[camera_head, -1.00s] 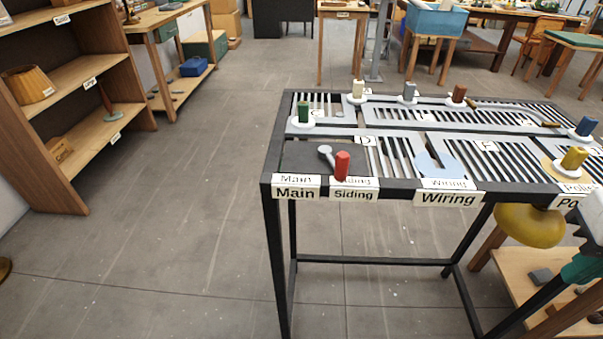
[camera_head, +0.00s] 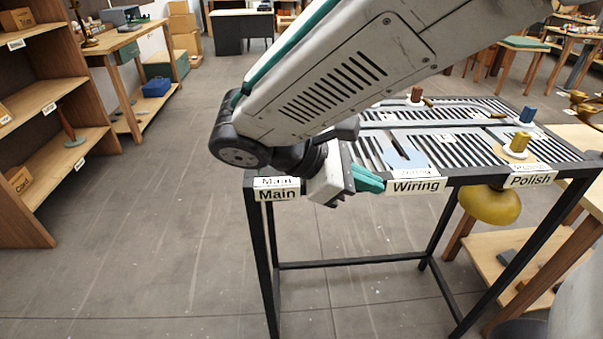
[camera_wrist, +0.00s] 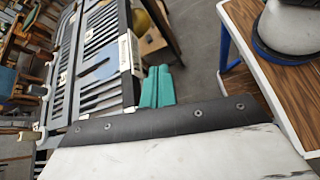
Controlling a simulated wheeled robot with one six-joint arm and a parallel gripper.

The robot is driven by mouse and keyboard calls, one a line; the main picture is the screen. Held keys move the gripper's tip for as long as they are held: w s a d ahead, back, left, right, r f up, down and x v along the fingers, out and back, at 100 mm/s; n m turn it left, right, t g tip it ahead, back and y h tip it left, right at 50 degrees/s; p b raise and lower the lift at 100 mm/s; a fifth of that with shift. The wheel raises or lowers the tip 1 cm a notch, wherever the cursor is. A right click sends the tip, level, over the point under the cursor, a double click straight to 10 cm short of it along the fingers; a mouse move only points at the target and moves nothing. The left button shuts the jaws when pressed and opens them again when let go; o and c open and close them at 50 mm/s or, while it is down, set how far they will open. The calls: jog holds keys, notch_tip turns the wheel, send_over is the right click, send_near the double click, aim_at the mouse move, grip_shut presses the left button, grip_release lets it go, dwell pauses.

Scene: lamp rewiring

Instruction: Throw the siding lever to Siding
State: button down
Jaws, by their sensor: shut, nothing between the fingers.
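My gripper (camera_head: 368,180) is at the front edge of the slatted black table (camera_head: 463,177), between the Main label (camera_head: 277,195) and the Wiring label (camera_head: 416,186). Its teal fingers are shut and empty. The wrist view shows the fingers (camera_wrist: 157,88) beside the table's edge, close to a white label on it. My arm and gripper cover the Siding label and the place where the red-handled lever stood in the earlier head view. I cannot see the lever's position now.
A yellow block (camera_head: 519,142) on a white disc stands near the Polish label (camera_head: 530,180). A blue block (camera_head: 526,115) and a brown-red block (camera_head: 416,94) stand farther back. Wooden shelves (camera_head: 50,125) stand left; floor between is clear.

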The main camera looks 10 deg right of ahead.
jog(key=a+f+n+t+h, duration=0.35)
jog(key=a+n+t, duration=0.65)
jog(key=a, duration=1)
jog(key=x, duration=1.3)
jog(key=shift+w+f+y, duration=0.15)
jog(key=shift+f+y, duration=0.2)
jog(key=shift+f, duration=0.1)
jog(key=shift+t, duration=0.3)
